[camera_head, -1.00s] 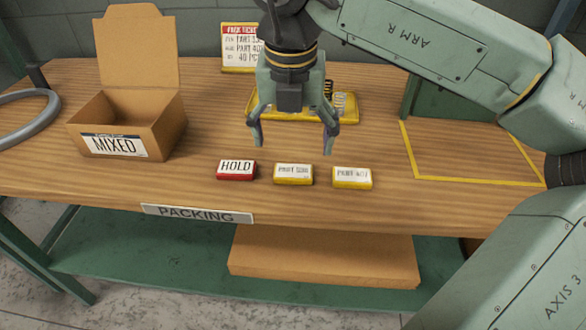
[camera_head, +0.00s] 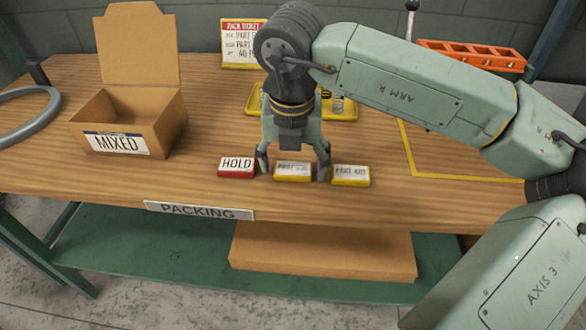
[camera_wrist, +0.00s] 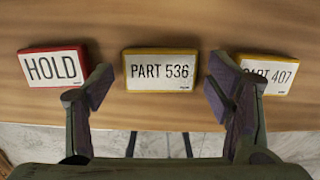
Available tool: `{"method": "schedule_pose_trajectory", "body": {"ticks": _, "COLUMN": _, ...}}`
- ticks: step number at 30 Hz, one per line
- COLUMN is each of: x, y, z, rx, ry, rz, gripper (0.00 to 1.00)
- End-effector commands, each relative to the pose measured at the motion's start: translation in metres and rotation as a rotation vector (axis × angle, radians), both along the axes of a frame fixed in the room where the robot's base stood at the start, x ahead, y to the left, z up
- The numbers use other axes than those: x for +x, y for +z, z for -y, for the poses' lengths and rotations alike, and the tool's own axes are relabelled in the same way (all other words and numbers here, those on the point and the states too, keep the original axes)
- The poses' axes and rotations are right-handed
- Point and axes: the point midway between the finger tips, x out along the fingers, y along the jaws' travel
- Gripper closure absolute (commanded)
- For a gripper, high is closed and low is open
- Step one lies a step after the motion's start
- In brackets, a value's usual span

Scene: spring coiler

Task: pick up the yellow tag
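Two yellow tags with white labels lie on the wooden bench. The middle one, PART 536 (camera_head: 293,172), also shows in the wrist view (camera_wrist: 160,70). The right one, PART 407 (camera_head: 350,176), is partly hidden by a finger in the wrist view (camera_wrist: 272,74). A red HOLD tag (camera_head: 236,167) lies to the left and also shows in the wrist view (camera_wrist: 53,67). My gripper (camera_head: 293,170) is open over the PART 536 tag, one finger to each side of it. I cannot tell whether the fingers touch any tag.
An open cardboard box marked MIXED (camera_head: 117,143) stands at the left. Behind my gripper is a yellow tray (camera_head: 345,115), partly hidden, and a pack ticket sign (camera_head: 238,62). An orange rack (camera_head: 470,56) stands at the back right. The bench's front edge is close to the tags.

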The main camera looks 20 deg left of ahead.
Motion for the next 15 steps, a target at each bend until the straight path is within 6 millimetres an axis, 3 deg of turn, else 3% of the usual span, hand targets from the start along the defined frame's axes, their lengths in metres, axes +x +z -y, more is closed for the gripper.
{"method": "schedule_pose_trajectory", "body": {"ticks": 15, "x": 0.0001, "y": 0.0003, "z": 0.0, "rx": 0.0, "ry": 0.0, "rz": 0.0, "gripper": 0.64}}
